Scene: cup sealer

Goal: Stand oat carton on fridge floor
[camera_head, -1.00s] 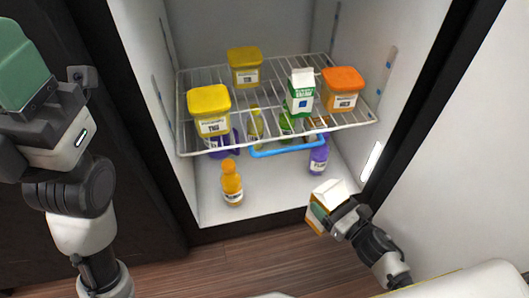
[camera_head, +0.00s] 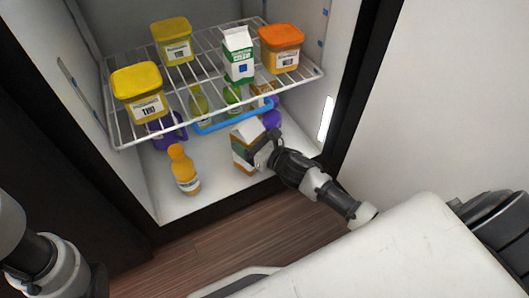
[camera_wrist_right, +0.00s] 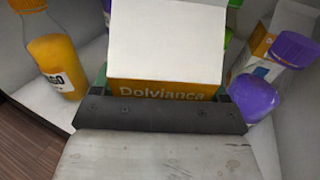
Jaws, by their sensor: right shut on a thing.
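My left gripper is out of view; only part of that arm shows at lower left.
An orange juice bottle (camera_head: 184,170) stands left of the carton. A purple-capped bottle (camera_wrist_right: 253,97) and another carton (camera_wrist_right: 262,52) are close on its right. The wire shelf (camera_head: 215,65) above holds tubs and a green-white carton (camera_head: 238,55). Floor between bottle and carton is clear.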

